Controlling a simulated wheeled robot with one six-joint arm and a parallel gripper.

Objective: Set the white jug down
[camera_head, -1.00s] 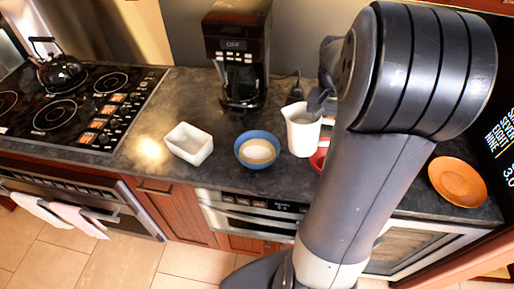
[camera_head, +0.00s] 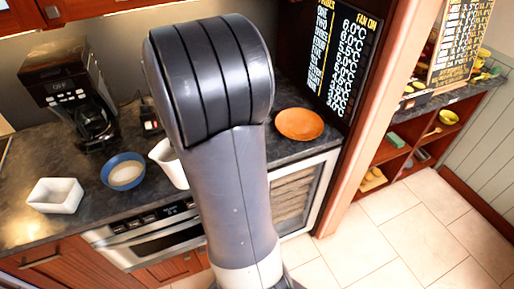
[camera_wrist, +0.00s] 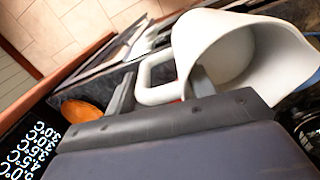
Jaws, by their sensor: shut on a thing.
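The white jug (camera_head: 168,164) is at the counter behind my arm, just right of the blue bowl, and my arm hides much of it. In the wrist view the jug (camera_wrist: 225,50) appears large and tilted across the picture, its wide mouth open and no contents visible. My gripper (camera_wrist: 162,80) is shut on the jug's handle, with a finger on each side. My arm hides the gripper in the head view. I cannot tell whether the jug's base touches the counter.
On the dark counter (camera_head: 75,148) stand a white rectangular dish (camera_head: 55,195), a blue bowl (camera_head: 124,171) with pale contents, and a coffee maker (camera_head: 85,105). An orange plate (camera_head: 299,124) lies to the right, with bare counter around it. A tall dark panel (camera_head: 335,50) stands beyond.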

